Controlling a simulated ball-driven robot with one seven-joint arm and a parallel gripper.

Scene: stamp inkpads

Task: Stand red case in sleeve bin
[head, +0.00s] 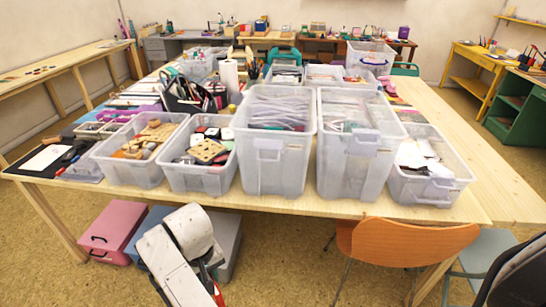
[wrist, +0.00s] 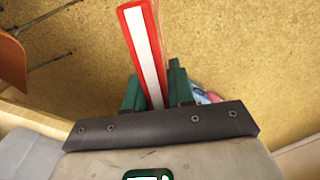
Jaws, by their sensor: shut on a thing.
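The red case (wrist: 135,32) is long and flat with a white strip down its middle. In the wrist view it sticks out past the dark green fingers of my gripper (wrist: 153,88), which is shut on it. In the head view my arm hangs low in front of the table, and a bit of red shows at its lower end. The case is over the floor, away from the bins. A tall clear bin (head: 272,177) at the table's front middle holds flat clear sleeve-like sheets; I take it as the sleeve bin. Its floor is hidden.
Another tall clear bin (head: 350,180) stands close on its right. Lower bins of wooden pieces (head: 125,174), stamps (head: 195,180) and papers (head: 425,190) flank them. An orange chair (head: 405,243) is at the front right. Pink boxes (head: 112,228) are under the table.

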